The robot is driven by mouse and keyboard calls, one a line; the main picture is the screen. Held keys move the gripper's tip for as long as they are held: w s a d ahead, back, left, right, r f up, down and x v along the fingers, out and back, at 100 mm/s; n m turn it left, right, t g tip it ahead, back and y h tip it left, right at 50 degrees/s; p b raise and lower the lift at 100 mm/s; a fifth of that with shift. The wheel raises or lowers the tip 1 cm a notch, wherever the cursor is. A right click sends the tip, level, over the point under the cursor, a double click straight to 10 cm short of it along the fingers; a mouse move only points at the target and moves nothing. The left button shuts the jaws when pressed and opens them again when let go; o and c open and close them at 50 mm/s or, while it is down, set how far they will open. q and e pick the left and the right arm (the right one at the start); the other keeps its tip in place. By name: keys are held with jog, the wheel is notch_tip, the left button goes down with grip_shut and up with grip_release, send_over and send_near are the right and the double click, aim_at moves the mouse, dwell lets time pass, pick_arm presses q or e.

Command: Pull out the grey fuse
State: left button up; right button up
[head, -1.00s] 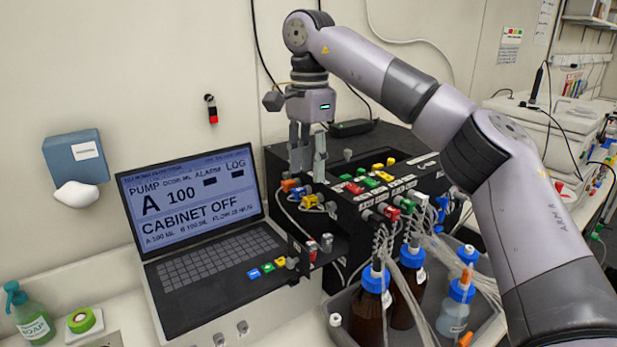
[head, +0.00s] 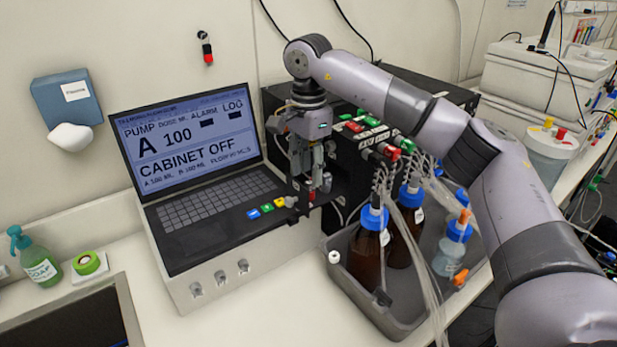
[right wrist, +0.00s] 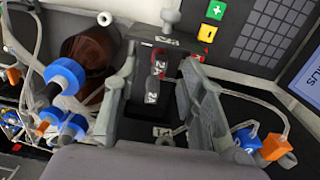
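The grey fuse (right wrist: 153,92), marked 2A, is upright in a black holder in the right wrist view. A red fuse (right wrist: 160,57) with a similar mark stands right beside it. My right gripper (right wrist: 159,68) is open, with one finger on each side of the fuses and visible gaps between. In the head view my right gripper (head: 314,182) points down at the fuse holder, right of the laptop-like panel. There the red fuse (head: 312,197) shows just under the fingers, and the grey fuse is mostly hidden by them. My left gripper is not in view.
A control panel (head: 190,145) reading CABINET OFF stands to the left. A grey tray (head: 400,320) with brown bottles and tubing is close on the right. Orange and blue connectors with tubes (right wrist: 275,147) lie near the right finger. The black pump box stands behind.

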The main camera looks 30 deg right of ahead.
aim_at(308, 182)
jog(key=shift+f, duration=1.6)
jog(key=shift+c, duration=0.5)
jog(key=shift+c, duration=0.7)
grip_shut()
jog(key=shift+r+p, duration=0.2)
jog(key=shift+p, duration=0.15)
jog(key=shift+r+p, duration=0.35)
jog(key=shift+r, duration=0.05)
